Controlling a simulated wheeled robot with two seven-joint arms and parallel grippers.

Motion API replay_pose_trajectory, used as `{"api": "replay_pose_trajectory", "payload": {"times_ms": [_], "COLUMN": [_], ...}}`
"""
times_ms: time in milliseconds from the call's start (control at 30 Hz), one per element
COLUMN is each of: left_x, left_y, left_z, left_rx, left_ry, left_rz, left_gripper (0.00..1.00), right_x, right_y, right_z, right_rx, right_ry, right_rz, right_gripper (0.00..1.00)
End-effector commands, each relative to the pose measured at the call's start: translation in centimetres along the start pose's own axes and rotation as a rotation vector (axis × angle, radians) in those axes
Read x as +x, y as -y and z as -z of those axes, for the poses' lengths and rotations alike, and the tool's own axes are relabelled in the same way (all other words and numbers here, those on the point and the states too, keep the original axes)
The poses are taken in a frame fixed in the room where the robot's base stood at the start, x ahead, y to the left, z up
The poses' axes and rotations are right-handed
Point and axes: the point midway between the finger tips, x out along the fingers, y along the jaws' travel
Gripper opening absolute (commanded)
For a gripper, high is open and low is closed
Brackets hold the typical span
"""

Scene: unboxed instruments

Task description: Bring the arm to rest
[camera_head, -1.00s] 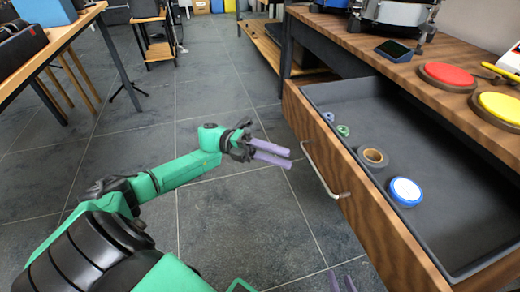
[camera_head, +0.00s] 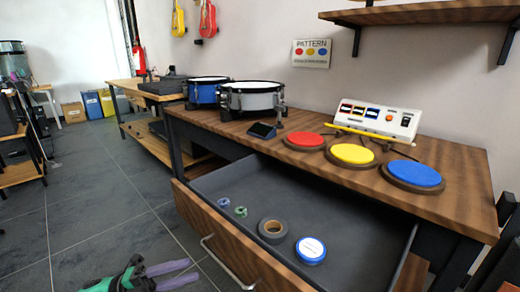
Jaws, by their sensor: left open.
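My left gripper (camera_head: 172,275) shows at the bottom left of the head view, at the end of my green arm (camera_head: 112,283). Its two purple fingers point right and stand apart with nothing between them. It is over the floor, left of the open drawer (camera_head: 218,243) and apart from its wooden front. Most of my left arm is below the picture. My right gripper is not in view.
The open drawer holds a tape roll (camera_head: 272,230), a blue-rimmed disc (camera_head: 310,249) and small rings (camera_head: 240,211). The bench above carries drums (camera_head: 252,97), red (camera_head: 304,140), yellow (camera_head: 352,154) and blue (camera_head: 414,174) pads, and a control box (camera_head: 378,119). Floor (camera_head: 95,215) at left is clear.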

Motion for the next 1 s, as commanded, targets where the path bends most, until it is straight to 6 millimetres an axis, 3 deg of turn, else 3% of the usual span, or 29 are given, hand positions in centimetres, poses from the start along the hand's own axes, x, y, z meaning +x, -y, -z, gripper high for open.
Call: {"api": "replay_pose_trajectory", "payload": {"times_ms": [33, 133, 300, 500, 667, 733, 1000], "left_x": [2.0, 4.5, 5.5, 5.8, 6.2, 5.6, 1.4], "left_y": [-2.7, -7.8, -14.8, -20.6, -23.7, -23.0, -23.9], "left_z": [0.4, 0.5, 2.6, 7.3, 12.2, 12.3, 13.2], "left_rx": [-0.139, -0.479, -0.97, -1.434, -1.775, -1.764, -1.718], "left_ry": [0.099, 0.364, 0.691, 0.944, 1.096, 1.15, 1.364], "left_rz": [0.068, 0.188, 0.294, 0.35, 0.369, 0.332, 0.199], "left_gripper": [0.45, 0.45, 0.45, 0.45, 0.45, 0.45, 0.45], "right_x": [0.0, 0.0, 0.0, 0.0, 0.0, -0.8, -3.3], "right_y": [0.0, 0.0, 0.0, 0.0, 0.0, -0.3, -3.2], "right_z": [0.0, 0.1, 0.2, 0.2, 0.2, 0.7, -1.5], "right_rx": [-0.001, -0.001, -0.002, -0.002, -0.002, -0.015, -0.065], "right_ry": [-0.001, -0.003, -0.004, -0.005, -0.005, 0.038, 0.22], "right_rz": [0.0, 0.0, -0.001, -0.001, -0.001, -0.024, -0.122], "right_gripper": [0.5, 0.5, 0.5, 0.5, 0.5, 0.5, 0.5]}}
